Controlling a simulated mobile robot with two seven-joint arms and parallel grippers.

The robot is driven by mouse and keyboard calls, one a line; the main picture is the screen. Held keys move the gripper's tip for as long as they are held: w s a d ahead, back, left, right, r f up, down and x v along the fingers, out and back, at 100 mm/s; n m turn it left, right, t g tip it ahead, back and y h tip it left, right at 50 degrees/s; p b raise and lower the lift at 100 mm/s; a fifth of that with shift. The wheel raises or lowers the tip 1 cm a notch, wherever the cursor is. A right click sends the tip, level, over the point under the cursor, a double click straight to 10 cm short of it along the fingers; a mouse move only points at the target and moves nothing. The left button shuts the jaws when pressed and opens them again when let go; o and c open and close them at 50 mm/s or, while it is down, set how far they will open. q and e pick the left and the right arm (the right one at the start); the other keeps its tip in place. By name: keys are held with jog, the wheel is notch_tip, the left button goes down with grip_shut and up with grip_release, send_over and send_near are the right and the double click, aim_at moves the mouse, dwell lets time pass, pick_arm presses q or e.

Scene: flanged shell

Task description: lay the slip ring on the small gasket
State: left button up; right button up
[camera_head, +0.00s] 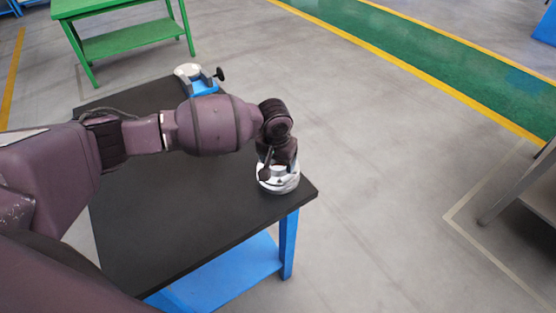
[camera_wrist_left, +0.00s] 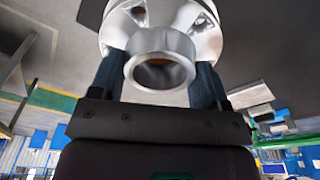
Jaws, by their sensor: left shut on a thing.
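My left gripper (camera_head: 276,164) is at the near right corner of the dark table, pointing down over a white and silver round flanged shell (camera_head: 280,184). In the left wrist view the left gripper (camera_wrist_left: 160,84) has its two fingers on either side of a smooth silver ring, the slip ring (camera_wrist_left: 132,83), and is shut on it. The slip ring's open bore faces the camera. Directly beyond it is the flanged shell (camera_wrist_left: 203,40), with openings around its flange. I cannot tell whether ring and shell touch. I cannot make out the small gasket. My right gripper is in neither view.
The dark table (camera_head: 165,235) has blue legs and a blue lower shelf. A blue fixture (camera_head: 205,84) with a black knob and a white round part stands at its far end. A green table (camera_head: 125,42) is behind. The tabletop between is mostly bare, partly hidden by my arm.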

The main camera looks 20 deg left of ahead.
aim_at(276, 171)
pick_arm(q)
jog(key=shift+w, duration=0.1)
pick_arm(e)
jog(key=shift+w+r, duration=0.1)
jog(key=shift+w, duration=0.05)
pick_arm(q)
jog(key=o, duration=1.3)
jog(key=shift+o, duration=1.3)
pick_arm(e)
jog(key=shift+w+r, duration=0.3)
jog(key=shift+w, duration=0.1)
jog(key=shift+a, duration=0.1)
pick_arm(q)
jog(key=r, duration=0.4)
jog(key=s+r+p, duration=0.1)
jog(key=r, duration=0.7)
jog(key=shift+s+a+p, duration=0.1)
jog(key=shift+s+p, duration=0.2)
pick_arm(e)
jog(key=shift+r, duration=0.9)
